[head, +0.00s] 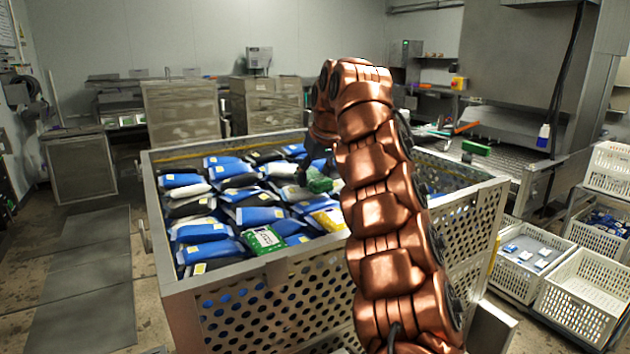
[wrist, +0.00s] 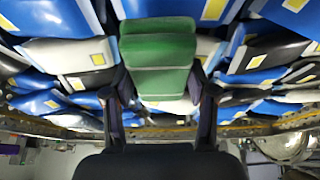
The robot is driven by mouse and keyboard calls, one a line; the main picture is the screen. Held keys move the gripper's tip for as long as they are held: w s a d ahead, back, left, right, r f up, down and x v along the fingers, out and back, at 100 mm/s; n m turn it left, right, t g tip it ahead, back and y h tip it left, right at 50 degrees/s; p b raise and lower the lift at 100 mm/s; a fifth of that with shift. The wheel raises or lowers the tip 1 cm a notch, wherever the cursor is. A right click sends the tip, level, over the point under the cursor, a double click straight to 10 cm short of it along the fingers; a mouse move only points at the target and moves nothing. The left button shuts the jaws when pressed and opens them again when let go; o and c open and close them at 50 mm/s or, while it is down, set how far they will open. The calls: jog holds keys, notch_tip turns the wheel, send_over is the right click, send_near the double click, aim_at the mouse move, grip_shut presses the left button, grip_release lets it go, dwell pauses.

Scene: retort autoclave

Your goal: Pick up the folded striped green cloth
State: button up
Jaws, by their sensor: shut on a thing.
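The folded green cloth (wrist: 160,62) sits between the two dark fingers of my gripper (wrist: 160,96) in the wrist view. It has folded layers and faint lighter bands. My gripper is shut on it, one finger at each side. In the head view the green cloth (head: 320,184) shows small beside my gripper (head: 312,170), over the pouches in the large bin. My arm hides part of the bin there. I cannot tell whether the cloth still touches the pouches under it.
The perforated metal bin (head: 215,297) holds many blue, black and white pouches and a green-and-white pouch (head: 263,239). White crates (head: 585,303) stand at the right. A green object (head: 476,147) lies by the machine. Floor at the left is clear.

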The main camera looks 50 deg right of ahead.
jog(key=shift+r, duration=0.9)
jog(key=shift+s+d, duration=0.15)
jog(key=shift+s, duration=0.15)
jog(key=s+d, duration=0.2)
jog(key=s, duration=0.2)
jog(key=s+d+r, duration=0.1)
jog(key=s+d, duration=0.1)
jog(key=s, duration=0.3)
jog(key=s+d+b, duration=0.1)
jog(key=s+d, duration=0.2)
jog(key=s, duration=0.1)
jog(key=shift+s+r, duration=0.3)
jog(key=shift+s, duration=0.05)
